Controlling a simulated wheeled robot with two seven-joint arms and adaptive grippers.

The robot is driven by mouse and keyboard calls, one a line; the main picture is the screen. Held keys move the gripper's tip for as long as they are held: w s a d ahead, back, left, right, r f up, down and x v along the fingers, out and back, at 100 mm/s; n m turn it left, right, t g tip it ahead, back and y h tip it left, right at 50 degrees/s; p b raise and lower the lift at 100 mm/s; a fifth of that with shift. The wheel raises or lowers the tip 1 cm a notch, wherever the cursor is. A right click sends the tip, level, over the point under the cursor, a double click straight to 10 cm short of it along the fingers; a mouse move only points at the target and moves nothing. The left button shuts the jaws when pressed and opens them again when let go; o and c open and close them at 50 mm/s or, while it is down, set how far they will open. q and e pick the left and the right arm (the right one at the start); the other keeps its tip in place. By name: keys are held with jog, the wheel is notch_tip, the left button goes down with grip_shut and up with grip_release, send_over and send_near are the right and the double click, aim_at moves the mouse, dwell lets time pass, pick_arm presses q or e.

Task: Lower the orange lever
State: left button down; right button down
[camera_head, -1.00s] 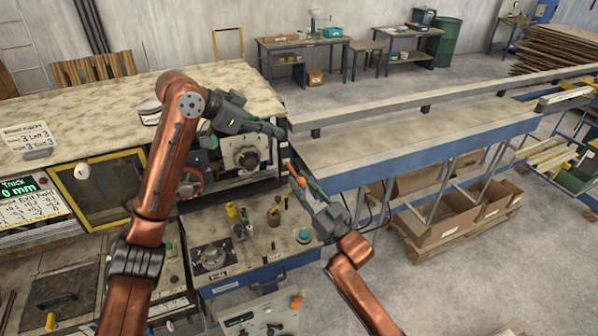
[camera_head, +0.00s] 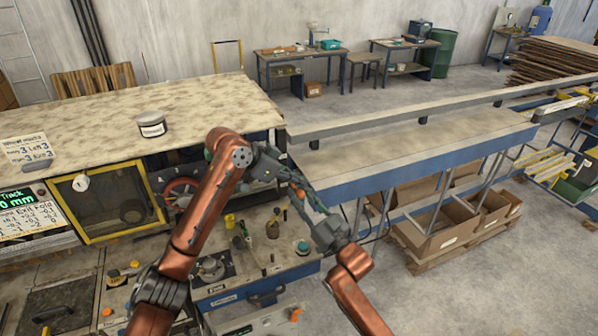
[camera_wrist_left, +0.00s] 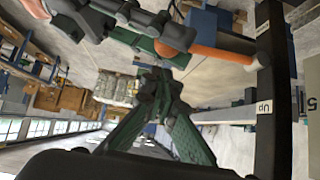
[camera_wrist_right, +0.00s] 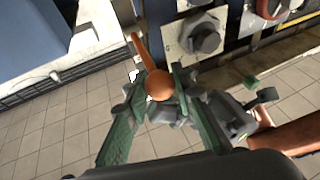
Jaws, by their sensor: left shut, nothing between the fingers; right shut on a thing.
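The orange lever is an orange rod with a round knob (camera_wrist_right: 159,85), seen in the right wrist view. The rod also shows in the left wrist view (camera_wrist_left: 222,52), where it meets a dark upright bar. My right gripper (camera_wrist_right: 160,80) is shut on the knob, a green finger on either side; it shows in the head view (camera_head: 312,205). My left gripper (camera_head: 297,183) is shut and empty, close beside the right one. Its fingertips meet just below the lever in the left wrist view (camera_wrist_left: 155,75). In the head view the arms mostly hide the lever.
A dark bar with an "Up" label (camera_wrist_left: 263,108) stands at the right of the left wrist view. A grey knob on a pale plate (camera_wrist_right: 205,38) is near the lever. A control bench (camera_head: 240,268) lies below the arms, and a long blue-edged table (camera_head: 420,150) to the right.

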aim_at(300, 191)
pick_arm(q)
jog(key=shift+a+f, duration=0.15)
jog(key=shift+f, duration=0.3)
pick_arm(e)
jog(key=shift+r, duration=0.15)
pick_arm(q)
jog(key=shift+s, duration=0.1)
jog(key=shift+s+a+f, duration=0.1)
jog(key=shift+f, duration=0.4)
jog(key=shift+s+a+f, duration=0.1)
jog(key=shift+f, duration=0.35)
pick_arm(e)
jog(key=shift+r, duration=0.1)
jog(key=c, duration=2.1)
grip_release()
pick_arm(q)
jog(key=shift+w+a, duration=0.1)
pick_arm(e)
jog(key=o, duration=0.5)
pick_arm(q)
jog(key=shift+r, duration=0.15)
pick_arm(e)
jog(key=shift+f, duration=0.2)
